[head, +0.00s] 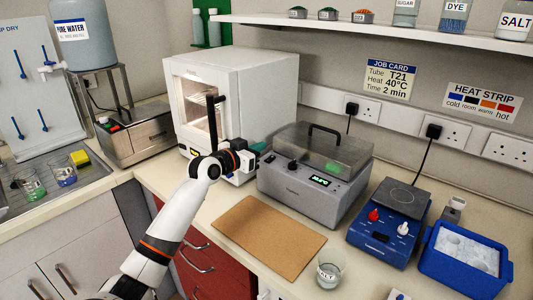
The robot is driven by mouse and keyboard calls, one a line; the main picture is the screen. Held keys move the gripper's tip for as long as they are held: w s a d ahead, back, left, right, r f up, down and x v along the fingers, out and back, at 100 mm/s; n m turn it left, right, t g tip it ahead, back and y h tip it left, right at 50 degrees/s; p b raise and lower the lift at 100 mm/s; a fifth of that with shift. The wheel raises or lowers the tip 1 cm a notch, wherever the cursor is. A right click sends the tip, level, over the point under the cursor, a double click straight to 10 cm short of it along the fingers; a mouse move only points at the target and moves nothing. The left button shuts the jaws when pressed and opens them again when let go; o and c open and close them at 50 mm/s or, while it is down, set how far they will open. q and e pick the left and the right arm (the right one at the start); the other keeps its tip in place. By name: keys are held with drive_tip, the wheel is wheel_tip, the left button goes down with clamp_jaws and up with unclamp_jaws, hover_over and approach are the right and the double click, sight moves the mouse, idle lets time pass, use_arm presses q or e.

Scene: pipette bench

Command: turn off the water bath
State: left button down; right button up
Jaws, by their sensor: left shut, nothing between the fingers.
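The water bath appears to be the grey box (300,193) with a clear lid and black lid handle. It stands on the bench in the middle, with a dark knob and a lit green display (320,181) on its front. Something green shows through its lid. My left gripper (262,149) is at the box's upper left edge, near the knob, its fingers shut and empty. I cannot tell whether it touches the box. My right gripper is not in view.
A white oven (262,85) stands behind my left arm. A brown mat (268,236) lies in front of the bath, with a glass beaker (330,268) near its corner. A blue hotplate (384,238) and a blue ice tub (463,263) stand to the right. A shelf (380,30) overhangs the back.

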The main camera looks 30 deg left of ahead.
sight(267, 161)
use_arm(q)
drive_tip(key=w, duration=0.3)
drive_tip(key=shift+w+d+f, duration=0.1)
drive_tip(key=shift+d, duration=0.15)
drive_tip(key=f, duration=0.2)
drive_tip(key=shift+w+f+p, duration=0.2)
drive_tip(key=shift+f+p, duration=0.15)
drive_tip(key=shift+f, duration=0.75)
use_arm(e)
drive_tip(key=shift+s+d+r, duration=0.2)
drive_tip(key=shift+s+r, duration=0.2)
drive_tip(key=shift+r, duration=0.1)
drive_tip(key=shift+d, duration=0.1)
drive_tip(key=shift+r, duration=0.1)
